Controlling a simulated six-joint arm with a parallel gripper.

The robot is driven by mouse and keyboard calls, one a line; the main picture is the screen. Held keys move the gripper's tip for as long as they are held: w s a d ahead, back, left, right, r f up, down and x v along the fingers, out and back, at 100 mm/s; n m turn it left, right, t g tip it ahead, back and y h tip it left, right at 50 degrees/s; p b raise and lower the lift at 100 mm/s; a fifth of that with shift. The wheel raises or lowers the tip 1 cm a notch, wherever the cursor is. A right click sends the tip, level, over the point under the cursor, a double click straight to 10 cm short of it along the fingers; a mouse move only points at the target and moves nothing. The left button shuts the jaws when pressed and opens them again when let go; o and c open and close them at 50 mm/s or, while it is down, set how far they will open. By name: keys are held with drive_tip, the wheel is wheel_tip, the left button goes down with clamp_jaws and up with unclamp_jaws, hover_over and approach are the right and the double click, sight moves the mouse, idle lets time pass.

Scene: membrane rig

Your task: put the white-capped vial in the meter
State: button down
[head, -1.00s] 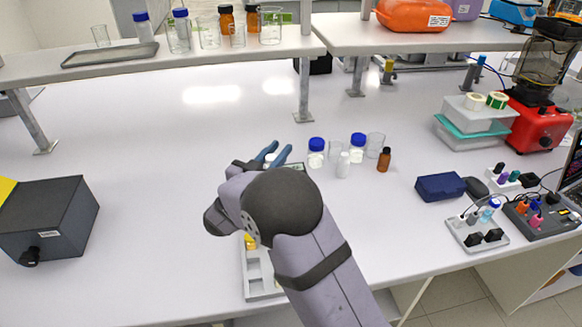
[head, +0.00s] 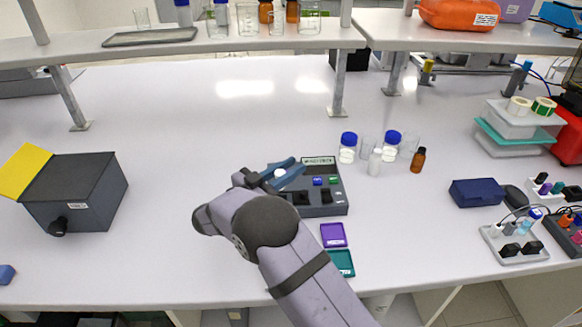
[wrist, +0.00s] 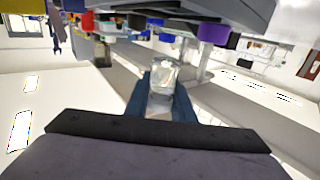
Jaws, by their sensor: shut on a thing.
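My gripper (head: 281,171) is shut on the white-capped vial (head: 280,173), whose white top shows between the blue fingers in the head view. In the wrist view the clear glass of the vial (wrist: 163,74) stands out between the blue fingers (wrist: 160,92). The meter (head: 334,193) is a dark grey box with a small display at its back and blue, green and black parts on top. My gripper is over the back left part of the meter. My arm hides the meter's left side, and I cannot tell the vial's height above it.
Purple (head: 333,235) and teal (head: 341,262) flat pieces lie in front. A dark box (head: 75,190) with a yellow panel stands left. The bench between is clear.

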drive_tip(key=shift+f+b, duration=1.1)
drive_tip(key=shift+f, duration=0.5)
drive_tip(key=shift+f, duration=0.2)
drive_tip(key=shift+s+d+f+b, duration=0.15)
drive_tip(key=shift+f+b, duration=0.1)
drive_tip(key=shift+f, duration=0.15)
drive_tip(key=shift+s+a+f+b, duration=0.1)
drive_tip(key=shift+s+f+b, duration=0.1)
drive_tip(key=shift+f, duration=0.2)
idle(1.4)
drive_tip(key=shift+w+r+p, duration=0.15)
drive_tip(key=shift+r+p, duration=0.15)
drive_tip(key=shift+r, duration=0.05)
drive_tip(key=shift+w+r+p, duration=0.15)
drive_tip(key=shift+r+p, duration=0.75)
drive_tip(key=shift+r, duration=0.45)
drive_tip(key=shift+r, duration=0.1)
